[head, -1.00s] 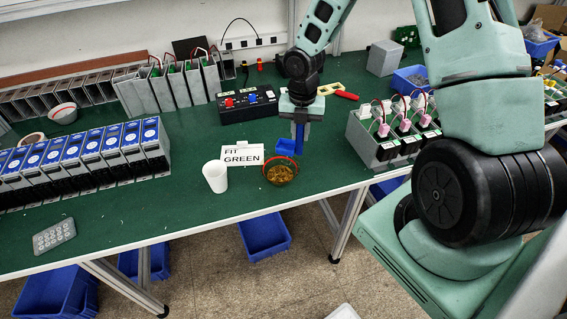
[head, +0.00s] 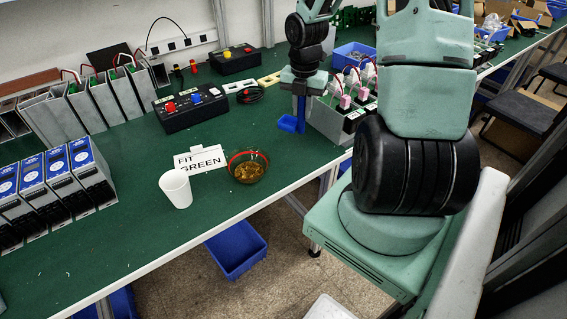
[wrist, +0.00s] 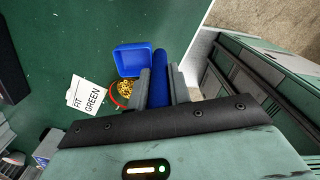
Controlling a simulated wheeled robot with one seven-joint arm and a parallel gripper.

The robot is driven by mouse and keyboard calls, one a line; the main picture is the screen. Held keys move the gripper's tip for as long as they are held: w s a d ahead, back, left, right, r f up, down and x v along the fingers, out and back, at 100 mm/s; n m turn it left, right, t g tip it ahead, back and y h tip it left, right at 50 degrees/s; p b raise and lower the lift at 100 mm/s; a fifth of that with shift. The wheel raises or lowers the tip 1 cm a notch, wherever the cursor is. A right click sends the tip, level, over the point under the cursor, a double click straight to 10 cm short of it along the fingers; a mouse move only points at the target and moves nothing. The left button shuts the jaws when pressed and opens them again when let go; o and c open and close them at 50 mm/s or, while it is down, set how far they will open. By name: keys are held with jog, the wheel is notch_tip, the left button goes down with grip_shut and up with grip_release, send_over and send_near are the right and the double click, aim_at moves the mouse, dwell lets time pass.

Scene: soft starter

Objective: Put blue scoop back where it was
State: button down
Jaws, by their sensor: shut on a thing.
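My gripper (head: 299,105) is shut on the blue handle of the blue scoop (head: 290,124) and points down. In the head view the scoop hangs right of the bowl, beside the white units. In the wrist view my gripper (wrist: 160,74) has the handle between its fingers, and the square pan of the scoop (wrist: 131,60) shows empty. The red-rimmed bowl (head: 247,168) of golden-brown pieces stands near the table's front edge; it also shows in the wrist view (wrist: 121,93), partly hidden by the scoop and finger. I cannot tell the scoop's height over the table.
A white cup (head: 175,189) and a "FIT GREEN" card (head: 201,160) are left of the bowl. White units with red wires (head: 335,118) stand close to the right of the scoop. A black control box (head: 190,109) is behind. Green table (head: 140,190) is clear in front of it.

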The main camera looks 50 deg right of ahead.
aim_at(303, 131)
jog(key=shift+s+d+f, duration=0.2)
jog(key=shift+s+f, duration=0.05)
jog(key=shift+f, duration=0.05)
notch_tip(303, 131, down, 10)
jog(key=shift+r, duration=0.25)
jog(key=shift+f, duration=0.1)
jog(key=c, duration=1.3)
grip_release()
